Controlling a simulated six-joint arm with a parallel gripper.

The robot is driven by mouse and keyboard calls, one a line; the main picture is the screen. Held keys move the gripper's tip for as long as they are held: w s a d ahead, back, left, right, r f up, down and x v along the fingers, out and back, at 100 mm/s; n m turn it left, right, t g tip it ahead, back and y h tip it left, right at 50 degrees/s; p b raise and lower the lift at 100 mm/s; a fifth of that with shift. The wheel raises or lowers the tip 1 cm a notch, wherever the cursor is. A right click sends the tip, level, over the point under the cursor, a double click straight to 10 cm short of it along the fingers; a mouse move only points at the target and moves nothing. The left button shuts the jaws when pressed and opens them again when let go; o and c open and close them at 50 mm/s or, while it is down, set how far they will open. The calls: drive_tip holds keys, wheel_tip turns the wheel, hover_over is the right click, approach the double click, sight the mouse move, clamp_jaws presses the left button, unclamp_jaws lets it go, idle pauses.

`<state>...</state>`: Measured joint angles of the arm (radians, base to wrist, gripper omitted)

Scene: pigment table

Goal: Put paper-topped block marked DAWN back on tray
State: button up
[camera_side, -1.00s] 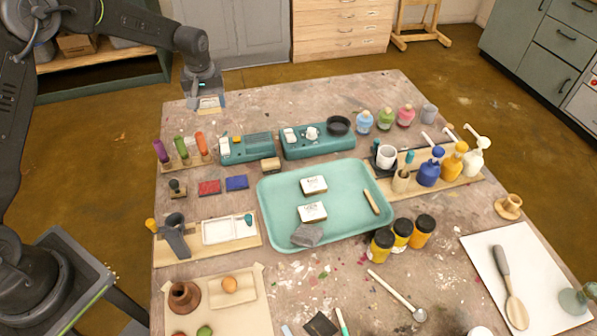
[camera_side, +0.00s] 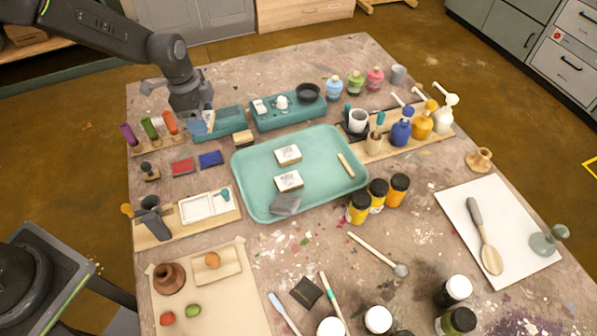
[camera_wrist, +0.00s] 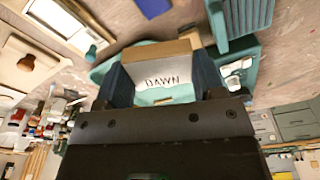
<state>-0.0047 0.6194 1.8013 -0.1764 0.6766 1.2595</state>
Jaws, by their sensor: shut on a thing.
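The paper-topped block marked DAWN (camera_wrist: 162,80) is between the fingers of my gripper (camera_wrist: 160,84) in the wrist view, its white lettered top in sight. My gripper (camera_side: 200,121) is shut on it, at the left end of the teal devices in the side view; the block is mostly hidden there. The teal tray (camera_side: 318,147) lies mid-table, to the right of and nearer than my gripper. On it are two paper-topped blocks, one farther (camera_side: 288,154) and one nearer (camera_side: 289,181), a grey lump (camera_side: 285,204) and a wooden stick (camera_side: 346,165).
Coloured tubes in a rack (camera_side: 150,130) stand just left of my gripper. A teal device (camera_side: 231,122) and a small wooden block (camera_side: 243,138) lie between it and the tray. Red (camera_side: 183,166) and blue (camera_side: 211,159) pads are nearer. Pump bottles (camera_side: 401,131) stand right of the tray.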

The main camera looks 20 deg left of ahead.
drive_tip(key=s+d+m, duration=0.1)
drive_tip(key=m, duration=0.1)
drive_tip(key=s+d+m, duration=0.1)
drive_tip(key=m, duration=0.1)
drive_tip(key=shift+d+f+g, duration=0.2)
drive_tip(key=shift+g, duration=0.1)
hover_over(261, 176)
drive_tip(key=shift+m, duration=0.3)
drive_tip(key=f, duration=0.7)
drive_tip(key=shift+a, duration=0.2)
drive_tip(key=shift+f, duration=1.95)
drive_tip(key=shift+f, duration=0.1)
drive_tip(key=o, duration=0.7)
